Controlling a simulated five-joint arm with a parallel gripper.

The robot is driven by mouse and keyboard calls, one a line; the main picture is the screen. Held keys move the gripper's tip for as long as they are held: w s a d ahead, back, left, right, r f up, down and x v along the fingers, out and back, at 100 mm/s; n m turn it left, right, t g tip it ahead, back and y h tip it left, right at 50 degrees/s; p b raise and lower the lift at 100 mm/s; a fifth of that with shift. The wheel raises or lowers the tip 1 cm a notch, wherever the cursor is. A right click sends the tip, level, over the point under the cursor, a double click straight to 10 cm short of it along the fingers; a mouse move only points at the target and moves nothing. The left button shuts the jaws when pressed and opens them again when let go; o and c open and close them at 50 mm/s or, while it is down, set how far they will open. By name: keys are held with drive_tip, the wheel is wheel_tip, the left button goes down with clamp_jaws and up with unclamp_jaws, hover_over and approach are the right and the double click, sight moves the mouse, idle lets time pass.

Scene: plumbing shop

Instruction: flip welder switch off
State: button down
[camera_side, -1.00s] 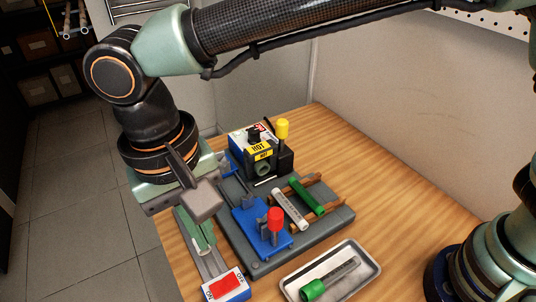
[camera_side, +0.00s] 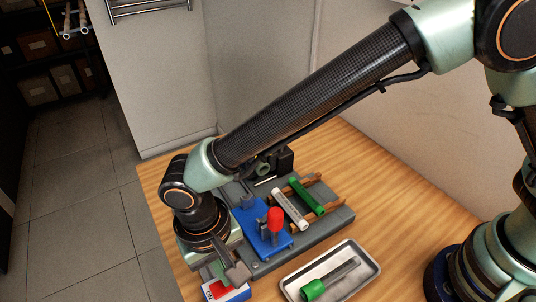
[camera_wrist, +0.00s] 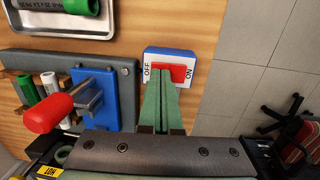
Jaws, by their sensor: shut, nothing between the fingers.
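The welder switch (camera_wrist: 155,56) is a box with blue sides, a white face and a red rocker (camera_wrist: 178,72). In the wrist view OFF is printed on its left and ON on its right. In the side view the switch (camera_side: 240,295) sits at the table's front edge, partly hidden by my gripper (camera_side: 222,283). My gripper (camera_wrist: 162,74) is shut and empty, its green fingertips over the left and middle part of the red rocker. I cannot tell whether they touch it or which side is pressed.
Beside the switch is a grey board (camera_side: 330,228) with a blue fixture (camera_side: 270,246), a red-handled part (camera_side: 275,218) and white (camera_side: 290,209) and green (camera_side: 306,197) tubes. A metal tray (camera_side: 368,268) holds a green-ended tool (camera_side: 314,290). Bare table lies right of the board.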

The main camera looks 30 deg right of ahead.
sight(221, 288)
drive_tip(key=shift+f, duration=0.1)
drive_tip(key=shift+d+f, duration=0.1)
drive_tip(key=shift+f, duration=0.1)
idle(0.5)
drive_tip(key=shift+a+r, duration=0.15)
drive_tip(key=shift+a, duration=0.55)
drive_tip(key=shift+a+r, duration=0.1)
drive_tip(key=shift+a, duration=0.15)
drive_tip(key=shift+a+r, duration=0.1)
drive_tip(key=shift+r, duration=0.05)
wheel_tip(221, 288, up, 13)
drive_tip(key=shift+r, duration=0.2)
